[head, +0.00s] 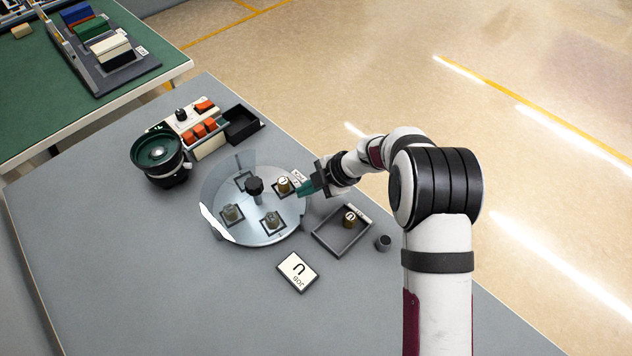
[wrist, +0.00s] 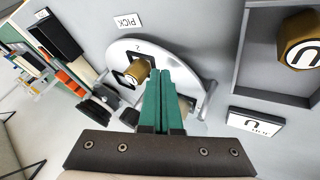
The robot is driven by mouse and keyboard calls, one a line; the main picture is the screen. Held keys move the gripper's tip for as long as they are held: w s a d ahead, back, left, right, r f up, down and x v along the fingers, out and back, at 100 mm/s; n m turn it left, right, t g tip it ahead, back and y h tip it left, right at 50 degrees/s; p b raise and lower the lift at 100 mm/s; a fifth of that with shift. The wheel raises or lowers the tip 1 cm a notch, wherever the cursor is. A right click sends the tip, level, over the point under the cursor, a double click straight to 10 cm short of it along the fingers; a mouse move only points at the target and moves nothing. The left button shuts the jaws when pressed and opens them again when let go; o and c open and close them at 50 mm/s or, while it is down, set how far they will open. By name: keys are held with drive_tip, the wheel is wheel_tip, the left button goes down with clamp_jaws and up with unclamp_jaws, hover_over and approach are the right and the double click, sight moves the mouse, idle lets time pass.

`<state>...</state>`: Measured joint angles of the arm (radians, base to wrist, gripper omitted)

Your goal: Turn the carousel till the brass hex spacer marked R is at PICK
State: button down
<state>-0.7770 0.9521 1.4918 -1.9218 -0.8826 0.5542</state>
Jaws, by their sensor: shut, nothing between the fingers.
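The carousel (head: 262,236) is a pale round disc with a dark centre knob (head: 254,186) and a clear guard. One brass hex spacer (head: 284,184) sits in the nest beside the PICK label (head: 298,177); its mark is too small to read. In the wrist view this spacer (wrist: 138,72) lies near the PICK label (wrist: 127,21). The back-left nest (head: 242,181) looks empty. My gripper (head: 304,189) is shut and empty over the carousel's right rim; its green fingers (wrist: 164,75) partly hide the disc.
A grey tray (head: 323,239) right of the carousel holds a spacer (head: 349,219) seemingly marked U. A job card (head: 297,271) reads U. A small dark cup (head: 383,242) stands beside the tray. A bowl feeder (head: 158,154) and switch box (head: 195,125) stand behind; the front-left table is clear.

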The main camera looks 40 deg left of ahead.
sight(272, 168)
drive_tip(key=shift+s+a+f, duration=0.15)
drive_tip(key=shift+a+f, duration=0.2)
drive_tip(key=shift+f, duration=0.1)
drive_tip(key=shift+w+a, duration=0.65)
drive_tip(key=shift+a, duration=0.35)
idle(0.6)
drive_tip(key=shift+w+a, duration=0.25)
drive_tip(key=shift+a, duration=0.2)
drive_tip(key=shift+w+a, duration=0.2)
drive_tip(key=shift+a, duration=0.65)
drive_tip(key=shift+w+a, duration=0.15)
drive_tip(key=shift+a, duration=0.7)
drive_tip(key=shift+s+a, duration=0.15)
drive_tip(key=shift+a, duration=1.25)
drive_tip(key=shift+s+a, duration=0.3)
drive_tip(key=shift+a, duration=0.45)
drive_tip(key=shift+s+a, duration=0.25)
drive_tip(key=shift+a, duration=0.45)
drive_tip(key=shift+s+a, duration=0.1)
drive_tip(key=shift+a, duration=0.05)
